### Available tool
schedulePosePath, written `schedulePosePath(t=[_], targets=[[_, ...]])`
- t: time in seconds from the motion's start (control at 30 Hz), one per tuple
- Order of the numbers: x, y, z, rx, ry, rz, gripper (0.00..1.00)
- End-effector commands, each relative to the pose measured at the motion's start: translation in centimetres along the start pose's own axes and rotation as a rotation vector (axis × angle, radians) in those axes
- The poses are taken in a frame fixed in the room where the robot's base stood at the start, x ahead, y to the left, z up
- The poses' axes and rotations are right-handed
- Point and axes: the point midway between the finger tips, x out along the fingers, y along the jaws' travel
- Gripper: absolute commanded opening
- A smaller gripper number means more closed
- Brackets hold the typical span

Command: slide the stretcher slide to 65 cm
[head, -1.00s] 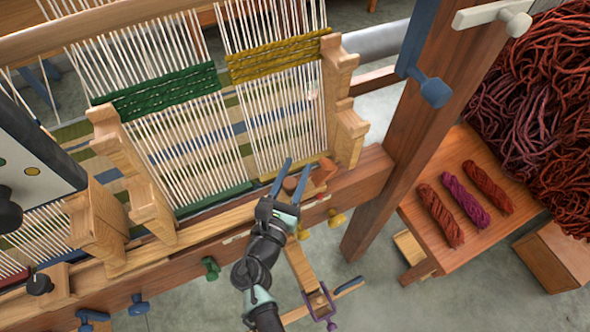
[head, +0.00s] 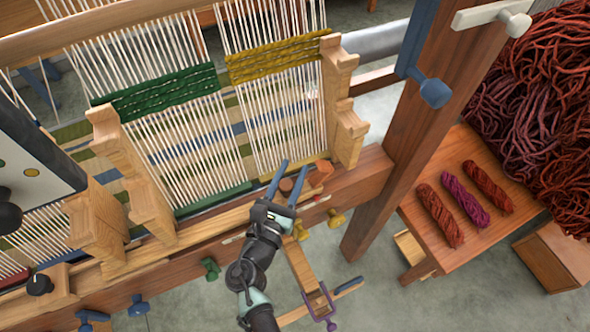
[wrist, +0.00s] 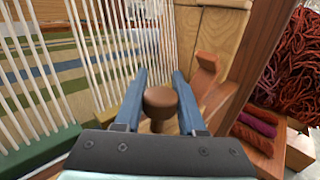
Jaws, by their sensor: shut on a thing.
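A brown round knob (head: 286,185), which looks like the grip of the stretcher slide, sits at the right end of the loom's front beam. My gripper (head: 295,165) reaches it from the front, with a blue finger on each side of it. In the wrist view, the knob (wrist: 160,100) stands between the fingers of my gripper (wrist: 159,74), which are shut on it. A red-brown wooden piece (head: 320,172) lies just right of the fingers. A small red mark (head: 322,198) shows on the beam. I cannot read any centimetre scale.
Warp threads with green (head: 157,92) and yellow (head: 278,58) bands stand behind the gripper. A wooden upright (head: 348,115) and a thick brown post (head: 410,140) stand to the right. A side table (head: 430,240) holds three skeins.

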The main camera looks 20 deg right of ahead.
Motion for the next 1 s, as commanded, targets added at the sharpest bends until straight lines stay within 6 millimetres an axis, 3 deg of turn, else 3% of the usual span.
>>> schedulePosePath(t=[0.2, 0.4, 0.6, 0.9, 0.93, 1.0], targets=[[-4.7, 5.1, 0.0, 0.001, 0.002, 0.023, 0.00], [-8.5, 8.7, -0.1, 0.001, 0.001, 0.019, 0.00], [-10.1, 10.0, 0.0, 0.000, 0.001, 0.011, 0.00], [-10.0, 9.9, 0.0, -0.001, 0.001, 0.006, 0.00], [-10.0, 9.9, 0.0, -0.001, 0.001, 0.006, 0.43], [-10.0, 9.9, 0.0, -0.001, 0.001, 0.006, 0.55]])
